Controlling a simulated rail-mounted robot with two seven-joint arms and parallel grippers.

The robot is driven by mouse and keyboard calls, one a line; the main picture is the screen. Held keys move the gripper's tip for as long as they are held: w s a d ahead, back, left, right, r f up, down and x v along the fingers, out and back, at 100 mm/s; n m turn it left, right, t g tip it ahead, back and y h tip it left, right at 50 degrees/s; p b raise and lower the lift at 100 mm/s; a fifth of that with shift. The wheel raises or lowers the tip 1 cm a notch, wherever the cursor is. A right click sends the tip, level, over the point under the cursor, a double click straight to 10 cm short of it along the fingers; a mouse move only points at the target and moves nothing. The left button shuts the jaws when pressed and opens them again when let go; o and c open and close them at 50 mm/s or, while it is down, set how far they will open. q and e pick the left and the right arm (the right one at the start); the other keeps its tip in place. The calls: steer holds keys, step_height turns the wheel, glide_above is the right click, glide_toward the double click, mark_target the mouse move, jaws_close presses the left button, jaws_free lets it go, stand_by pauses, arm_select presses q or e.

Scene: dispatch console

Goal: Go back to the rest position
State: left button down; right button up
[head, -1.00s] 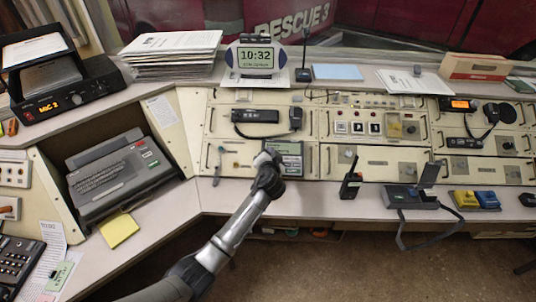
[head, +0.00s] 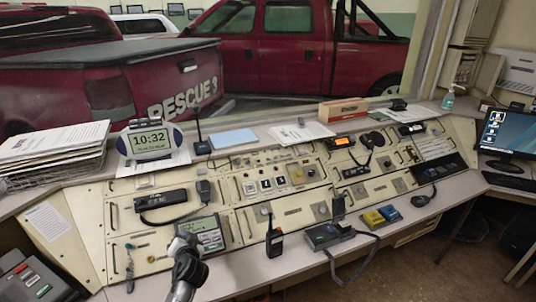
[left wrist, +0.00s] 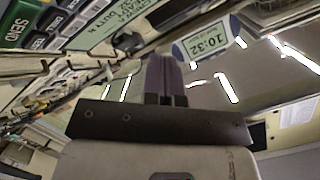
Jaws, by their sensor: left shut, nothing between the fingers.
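My left gripper (head: 184,242) is in front of the console's lower left part, beside a small grey panel with a lit screen (head: 205,228). I cannot tell from the head view whether it touches that panel. In the left wrist view its two fingers (left wrist: 166,75) are together with nothing between them. Green screens and dark keys, one marked SEND (left wrist: 18,32), show close by at the upper left there. My right gripper is in neither view.
A clock reading 10:32 (head: 150,140) stands on the upper ledge, also in the left wrist view (left wrist: 207,40). A handheld radio (head: 274,240) stands upright on the front ledge. A charger with a cable (head: 325,236) lies right of it. A monitor (head: 510,133) is far right.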

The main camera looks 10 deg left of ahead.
arm_select(q)
steer(key=s+d+r+g+h, duration=0.1)
steer(key=s+d+r+h, duration=0.25)
steer(key=s+d, duration=0.3)
steer(key=s+d+r+g+h, duration=0.1)
steer(key=s+d+r+h, duration=0.25)
steer(key=s+d, duration=0.3)
steer(key=s+d+f+m+g+h+p, duration=0.1)
steer(key=s+d+f+g, duration=0.1)
steer(key=s+f, duration=0.65)
steer(key=s+d+f+g+h, duration=0.1)
steer(key=s+d+f+g, duration=0.15)
steer(key=s, duration=1.15)
steer(key=s+d+f+m+g+h+p, duration=0.1)
steer(key=s+d+f+g, duration=0.1)
steer(key=s+f, duration=0.7)
step_height(320, 180, up, 40)
steer(key=s+p, duration=0.1)
steer(key=p, duration=3.6)
steer(key=shift+s+r+p, duration=0.15)
steer(key=shift+r+p, duration=0.05)
steer(key=shift+p, duration=0.2)
